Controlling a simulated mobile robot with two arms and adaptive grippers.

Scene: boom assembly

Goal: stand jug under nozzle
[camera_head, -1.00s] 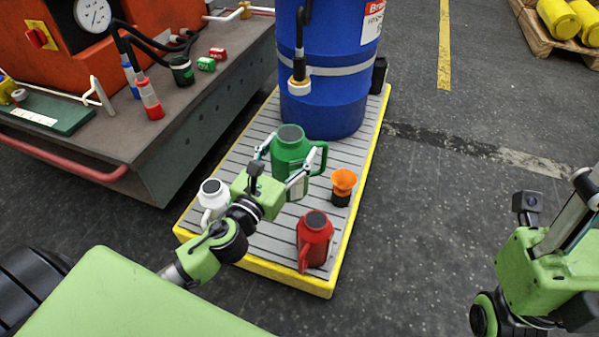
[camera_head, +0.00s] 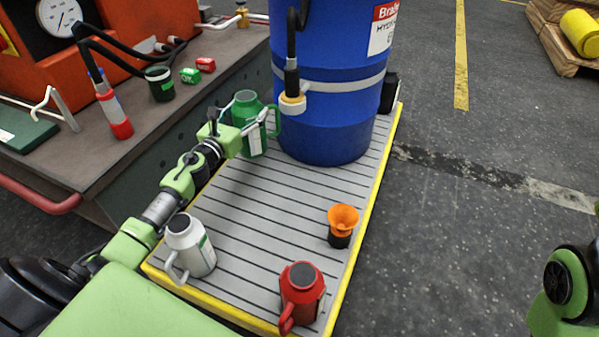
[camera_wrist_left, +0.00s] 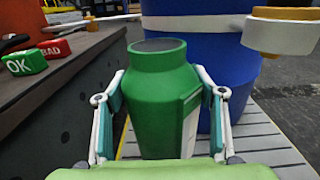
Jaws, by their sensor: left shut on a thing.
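The green jug (camera_head: 246,104) is upright in my left gripper (camera_head: 255,128), at the left of the blue drum. The gripper's fingers close on both sides of the jug's body; in the left wrist view the jug (camera_wrist_left: 157,95) fills the space between them (camera_wrist_left: 160,112). Its base is hidden there, and I cannot tell if it touches the tray. The nozzle (camera_head: 292,102), with a white and orange end, hangs in front of the drum, to the right of the jug. It also shows in the left wrist view (camera_wrist_left: 282,34), right of the jug's mouth. My right gripper's fingers are out of view.
The yellow-edged slatted tray (camera_head: 265,215) bears the blue drum (camera_head: 325,130), a white jug (camera_head: 190,248), a red jug (camera_head: 301,296) and an orange funnel (camera_head: 342,220) on a dark base. A grey bench (camera_head: 60,120) stands close on the left. The tray's middle is clear.

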